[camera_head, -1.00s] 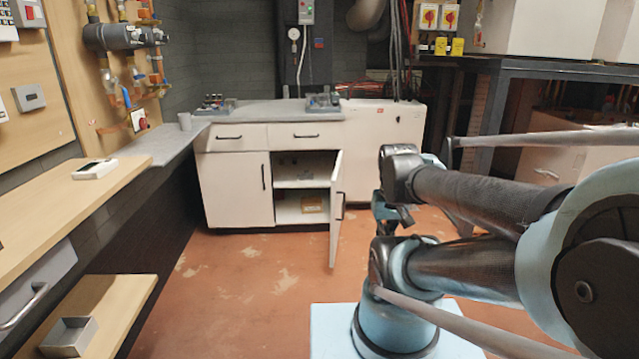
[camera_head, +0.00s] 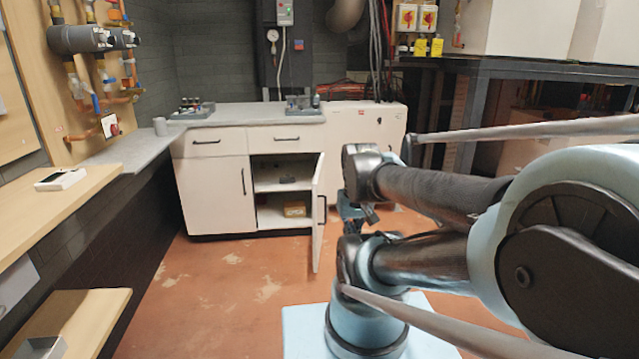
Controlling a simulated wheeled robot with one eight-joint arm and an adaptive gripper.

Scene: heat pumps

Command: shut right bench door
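The right bench door (camera_head: 318,217) is white with a dark handle. It stands swung wide open, sticking out toward me from the right side of the cabinet opening. The white bench (camera_head: 214,195) has a grey top, and its left door is shut. Inside the open right compartment are a shelf with a small dark object (camera_head: 286,179) and a yellowish box (camera_head: 295,210) below. My gripper (camera_head: 358,214) shows only in part beyond my folded arm, to the right of the open door and apart from it in the picture. Its fingers are too small and covered to read.
Red-brown floor (camera_head: 215,290) is free in front of the bench. A wooden bench (camera_head: 50,215) with a lower shelf runs along the left. A white cabinet (camera_head: 375,130) stands right of the bench. A dark metal table (camera_head: 500,66) is at the right.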

